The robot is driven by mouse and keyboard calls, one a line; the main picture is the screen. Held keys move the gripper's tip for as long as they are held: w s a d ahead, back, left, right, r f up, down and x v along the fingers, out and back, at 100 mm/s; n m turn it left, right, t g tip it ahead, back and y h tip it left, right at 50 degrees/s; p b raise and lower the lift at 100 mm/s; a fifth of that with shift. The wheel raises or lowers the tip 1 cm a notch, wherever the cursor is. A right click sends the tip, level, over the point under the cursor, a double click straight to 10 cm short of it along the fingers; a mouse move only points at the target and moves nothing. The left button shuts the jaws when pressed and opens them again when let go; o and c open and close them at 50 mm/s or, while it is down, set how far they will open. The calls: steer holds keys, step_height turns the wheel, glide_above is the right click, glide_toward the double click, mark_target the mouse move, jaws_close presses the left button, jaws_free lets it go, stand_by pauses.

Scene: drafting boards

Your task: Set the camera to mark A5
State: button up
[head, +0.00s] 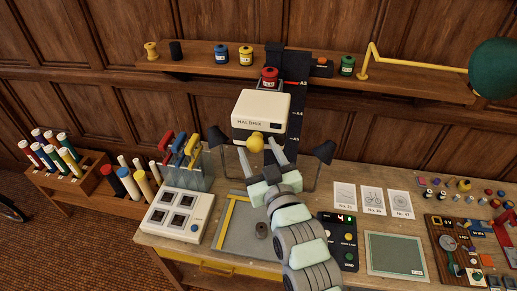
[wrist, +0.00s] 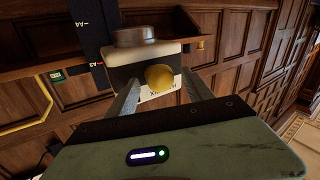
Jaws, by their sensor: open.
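The camera (head: 261,110) is a cream box lettered HALDRIX, mounted on a dark upright column (head: 297,125) with white marks. The top mark seems to read A3; the lower ones are small, perhaps A4 and A5. The camera body stands beside these marks. A yellow knob (head: 255,144) sticks out of its front. My gripper (head: 260,152) is open just in front of the knob. In the wrist view, the knob (wrist: 160,77) appears between the two separated fingers (wrist: 161,84), with gaps at both sides. The camera (wrist: 150,60) appears inverted there.
Two dark lamps (head: 324,152) flank the column. Below are a grey baseboard (head: 236,240), a switch box (head: 175,215), a black keypad (head: 340,245) showing 4, and a green mat (head: 395,253).

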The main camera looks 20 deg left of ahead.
steer(key=shift+w+a, duration=0.15)
steer(key=shift+w, duration=0.05)
steer(key=shift+c, duration=0.4)
jaws_close()
stand_by(0.6)
